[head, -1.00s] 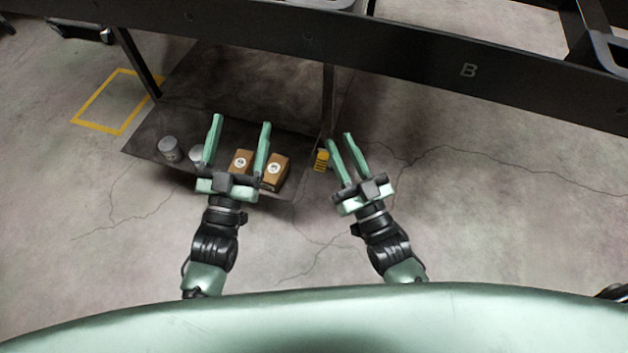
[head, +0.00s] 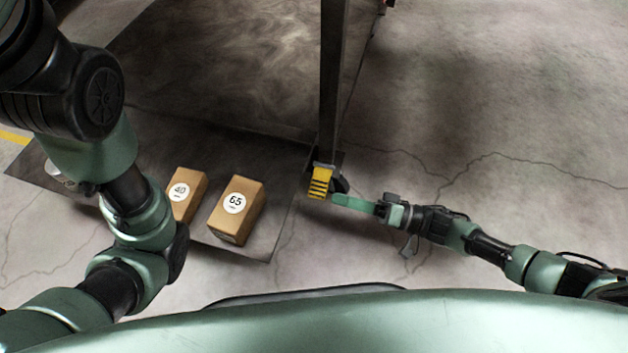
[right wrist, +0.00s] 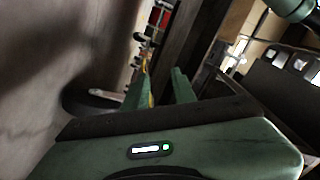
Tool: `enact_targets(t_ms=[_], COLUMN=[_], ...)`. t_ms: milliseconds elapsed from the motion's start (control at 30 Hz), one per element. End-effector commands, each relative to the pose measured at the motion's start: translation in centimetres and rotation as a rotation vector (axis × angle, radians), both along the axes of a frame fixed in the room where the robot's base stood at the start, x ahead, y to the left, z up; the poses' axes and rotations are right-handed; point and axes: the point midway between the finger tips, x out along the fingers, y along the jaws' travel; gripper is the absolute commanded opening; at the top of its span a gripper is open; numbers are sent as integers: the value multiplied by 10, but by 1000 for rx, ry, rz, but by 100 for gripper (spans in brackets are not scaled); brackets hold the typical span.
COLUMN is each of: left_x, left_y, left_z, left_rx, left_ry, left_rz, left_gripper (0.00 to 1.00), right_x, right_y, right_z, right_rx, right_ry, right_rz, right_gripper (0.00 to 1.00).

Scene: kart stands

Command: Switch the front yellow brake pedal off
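The yellow brake pedal (head: 320,183) with dark stripes sits at the foot of a dark upright post in the head view. My right gripper (head: 336,199) reaches in from the right, its fingertips at the pedal's lower right edge; I cannot tell whether they touch it. In the right wrist view the two green fingers (right wrist: 162,82) stand a little apart, with a gap between them. A small bit of yellow shows by the left finger there, mostly hidden.
A dark post (head: 332,90) rises behind the pedal. Two cardboard boxes, marked 40 (head: 186,194) and 65 (head: 237,210), stand on a dark floor plate (head: 245,247) left of it. Bare concrete floor (head: 500,130) lies open to the right.

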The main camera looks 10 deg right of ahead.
Motion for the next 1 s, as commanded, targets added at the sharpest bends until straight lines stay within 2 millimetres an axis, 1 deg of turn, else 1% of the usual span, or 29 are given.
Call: enact_targets(t_ms=[33,100,167,267,500,600,767,1000], left_x=[-7,-12,-14,-14,-14,-14,-14,-14], left_y=[1,1,1,1,1,1,1,1], left_z=[-6,-6,-8,-15,-37,-43,-47,-46], left_rx=[-1,-2,-3,-3,-2,-2,-2,-2], left_ry=[-19,-31,-37,-37,-35,-35,-35,-36], left_rz=[-1,-2,-3,-3,-2,-2,-2,-3], left_gripper=[79,79,79,79,79,79,79,79], right_x=[1,1,3,7,23,27,31,31], right_y=[-7,-11,-9,2,38,49,57,58], right_z=[-14,-20,-23,-23,-23,-23,-21,-19], right_rx=[-11,-17,-18,-18,-16,-17,-18,-18], right_ry=[26,53,63,63,62,62,63,63], right_rz=[2,6,7,8,7,6,5,5], right_gripper=[26,26,26,26,26,26,26,26])
